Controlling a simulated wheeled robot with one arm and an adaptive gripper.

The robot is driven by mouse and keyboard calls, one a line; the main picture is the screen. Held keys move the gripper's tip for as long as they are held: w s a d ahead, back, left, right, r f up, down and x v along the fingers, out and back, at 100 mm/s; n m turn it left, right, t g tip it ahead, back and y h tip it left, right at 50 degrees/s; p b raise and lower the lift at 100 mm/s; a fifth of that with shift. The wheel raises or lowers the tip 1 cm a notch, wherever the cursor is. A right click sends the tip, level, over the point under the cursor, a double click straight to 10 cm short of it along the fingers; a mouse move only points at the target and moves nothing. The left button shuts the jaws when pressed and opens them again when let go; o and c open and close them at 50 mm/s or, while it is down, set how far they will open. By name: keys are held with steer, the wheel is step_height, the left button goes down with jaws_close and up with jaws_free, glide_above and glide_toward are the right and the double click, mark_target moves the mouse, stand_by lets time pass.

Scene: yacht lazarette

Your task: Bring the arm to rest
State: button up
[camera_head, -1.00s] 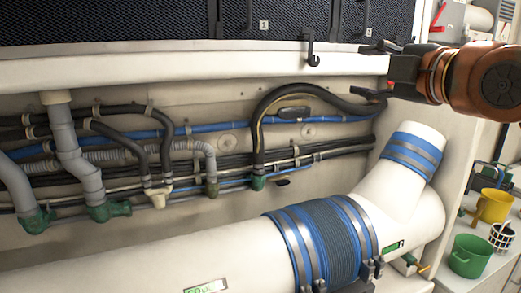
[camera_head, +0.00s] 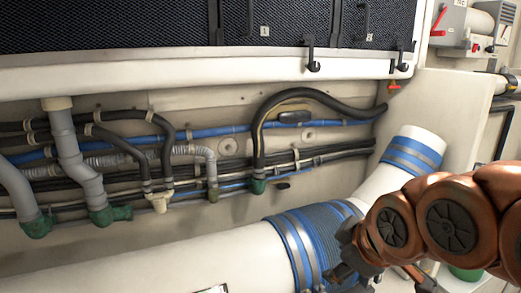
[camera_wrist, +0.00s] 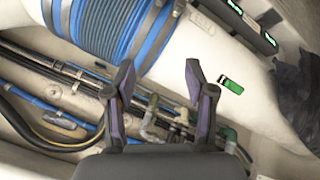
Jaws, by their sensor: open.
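My gripper (camera_wrist: 159,72) is open in the wrist view, with two dark fingers apart and nothing between them. Beyond the fingers lies the large white pipe (camera_wrist: 190,55) with its ribbed blue sleeve (camera_wrist: 112,28). In the head view my orange-brown arm is folded low at the right. Its dark wrist end is in front of the white pipe (camera_head: 150,268), beside the blue sleeve (camera_head: 318,235). The fingers are hard to make out there, and the arm hides the pipe's right end. I cannot tell how near the fingers are to the pipe.
A white branch pipe (camera_head: 395,170) with a blue band rises beside my arm. Black hoses (camera_head: 310,98) and grey pipes (camera_head: 82,160) run along the back wall. Hooks (camera_head: 311,55) hang from the white shelf edge (camera_head: 200,72). A green bucket (camera_head: 466,272) is partly hidden at lower right.

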steer(key=s+d+f+m+g, duration=0.2)
steer(key=s+f+m+g, duration=0.2)
steer(key=s+f, duration=0.3)
steer(key=s+d+f+m+g+h+p, duration=0.1)
steer(key=s+f+m+g, duration=0.3)
steer(key=s, duration=0.8)
step_height(320, 180, down, 4)
steer(key=d+m, duration=0.1)
steer(key=m, duration=0.1)
steer(key=shift+m+g+h, duration=0.3)
steer(key=shift+m, duration=0.1)
steer(key=shift+f, duration=0.1)
